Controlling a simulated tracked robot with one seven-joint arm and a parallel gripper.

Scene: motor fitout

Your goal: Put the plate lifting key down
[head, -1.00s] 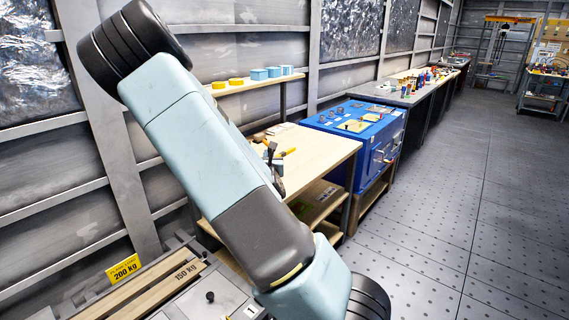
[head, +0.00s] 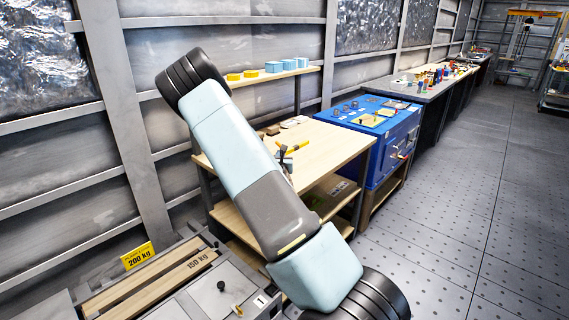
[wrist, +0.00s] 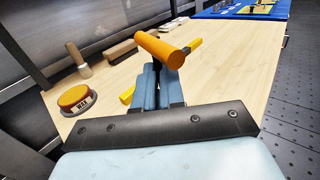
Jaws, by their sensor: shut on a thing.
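The plate lifting key shows in the wrist view as an orange T-handle (wrist: 160,49) with a dark shank. My gripper (wrist: 160,82) is shut on its shank, and the handle stands up above the fingers. The lower end of the key is hidden by the fingers. Behind them is the light wooden bench top (wrist: 230,70); I cannot tell whether the key touches it. In the head view my gripper (head: 286,158) is at the bench's front part, partly hidden by my arm.
A yellow bar (wrist: 194,45) shows behind the fingers. A mallet (wrist: 77,62), a round orange-topped gauge (wrist: 75,98) and a wooden block (wrist: 119,51) are on the bench's left. A blue cabinet (head: 376,150) adjoins the bench. Bare wood lies right of my gripper.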

